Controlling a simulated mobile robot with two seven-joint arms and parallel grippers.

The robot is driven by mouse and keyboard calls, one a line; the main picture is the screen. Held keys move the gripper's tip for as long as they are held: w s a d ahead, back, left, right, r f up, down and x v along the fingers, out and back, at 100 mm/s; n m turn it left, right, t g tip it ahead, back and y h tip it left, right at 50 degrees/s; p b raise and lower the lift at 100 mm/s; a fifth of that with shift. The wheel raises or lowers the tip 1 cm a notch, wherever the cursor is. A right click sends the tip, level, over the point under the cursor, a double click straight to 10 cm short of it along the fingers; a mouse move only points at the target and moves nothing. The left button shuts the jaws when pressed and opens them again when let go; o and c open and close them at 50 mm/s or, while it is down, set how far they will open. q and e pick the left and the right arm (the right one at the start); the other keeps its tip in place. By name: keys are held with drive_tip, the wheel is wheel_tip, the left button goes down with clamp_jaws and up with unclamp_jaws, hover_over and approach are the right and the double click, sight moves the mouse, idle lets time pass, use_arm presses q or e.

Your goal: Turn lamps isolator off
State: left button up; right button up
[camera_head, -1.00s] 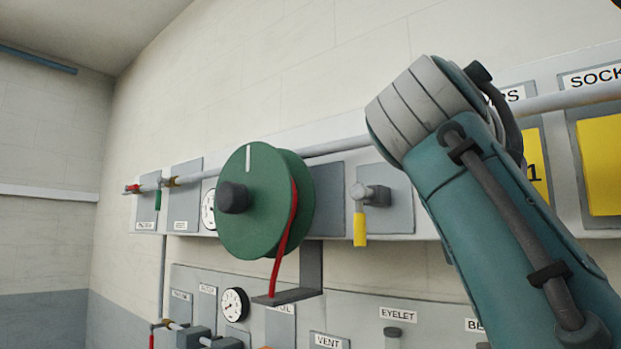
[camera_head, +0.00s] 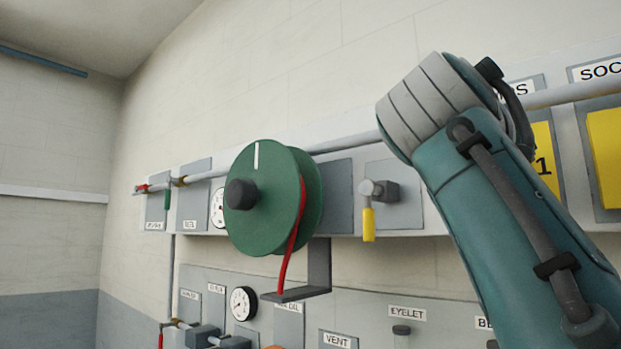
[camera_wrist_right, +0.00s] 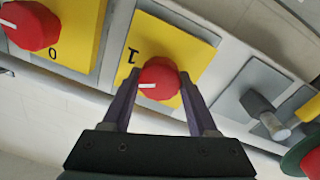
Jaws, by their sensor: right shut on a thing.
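The lamps isolator is a yellow plate (camera_head: 543,163) with a label ending in "PS", mostly hidden behind my right arm in the head view. In the right wrist view its yellow plate (camera_wrist_right: 184,38) carries a "1" and a red round knob (camera_wrist_right: 158,78) with a white pointer line, which points left in that picture. My right gripper (camera_wrist_right: 159,72) has its two fingers on either side of this red knob and is shut on it. The head view hides the right gripper behind its arm. My left gripper is not in view.
A second yellow isolator plate (camera_wrist_right: 76,45) with a red knob (camera_wrist_right: 30,25) and a "0" is beside it; the head view labels it as sockets. A green reel (camera_head: 262,200) and a yellow-handled valve (camera_head: 369,222) lie left of my arm in the head view.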

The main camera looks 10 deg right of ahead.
drive_tip(key=n, duration=0.3)
drive_tip(key=shift+d, duration=0.1)
drive_tip(key=n+p, duration=0.1)
drive_tip(key=n, duration=0.2)
drive_tip(key=shift+n+t, duration=0.3)
drive_tip(key=shift+n, duration=0.1)
drive_tip(key=n+p, duration=0.3)
drive_tip(key=n, duration=0.1)
drive_tip(key=shift+n, duration=0.4)
drive_tip(key=shift+f+n+p, duration=0.1)
drive_tip(key=shift+n+p, duration=0.35)
drive_tip(key=shift+n, duration=0.25)
drive_tip(key=o, duration=1.4)
drive_tip(key=shift+c, duration=0.2)
